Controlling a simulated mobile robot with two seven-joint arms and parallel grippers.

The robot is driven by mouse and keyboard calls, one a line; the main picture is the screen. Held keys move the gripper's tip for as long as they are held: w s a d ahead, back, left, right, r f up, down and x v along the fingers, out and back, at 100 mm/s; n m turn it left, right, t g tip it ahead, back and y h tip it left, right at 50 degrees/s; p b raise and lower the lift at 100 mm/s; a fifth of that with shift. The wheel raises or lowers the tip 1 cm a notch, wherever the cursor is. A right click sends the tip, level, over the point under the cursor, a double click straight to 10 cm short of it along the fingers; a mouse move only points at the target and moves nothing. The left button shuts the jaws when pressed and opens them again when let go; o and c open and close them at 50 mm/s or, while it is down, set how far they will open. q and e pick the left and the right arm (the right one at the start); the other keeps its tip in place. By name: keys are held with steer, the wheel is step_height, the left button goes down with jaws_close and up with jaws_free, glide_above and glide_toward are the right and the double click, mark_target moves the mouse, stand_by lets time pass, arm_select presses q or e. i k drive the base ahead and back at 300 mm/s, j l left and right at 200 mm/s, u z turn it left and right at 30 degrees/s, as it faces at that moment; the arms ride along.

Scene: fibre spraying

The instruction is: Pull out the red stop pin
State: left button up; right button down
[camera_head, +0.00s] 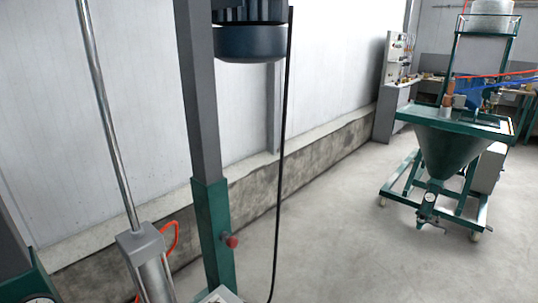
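The red stop pin (232,241) is a small round red knob on the side of a green post sleeve (212,235). It sticks out to the right of the sleeve, low and left of centre in the head view. A grey post (198,90) rises out of the sleeve. Whether the pin is fully seated cannot be seen. Neither of my grippers shows in this view.
A metal cylinder with a rod (110,120) stands left of the post. A dark blue motor (250,40) hangs above, with a black cable (280,160) running down right of the pin. A green hopper frame (455,150) stands far right. The floor between is clear.

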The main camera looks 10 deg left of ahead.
mark_target(232, 242)
steer(key=k+l+u, duration=0.1)
steer(key=u, duration=0.4)
steer(key=k+l+u, duration=0.15)
steer(key=u, duration=0.35)
steer(key=k+u, duration=0.1)
steer(key=u, duration=0.4)
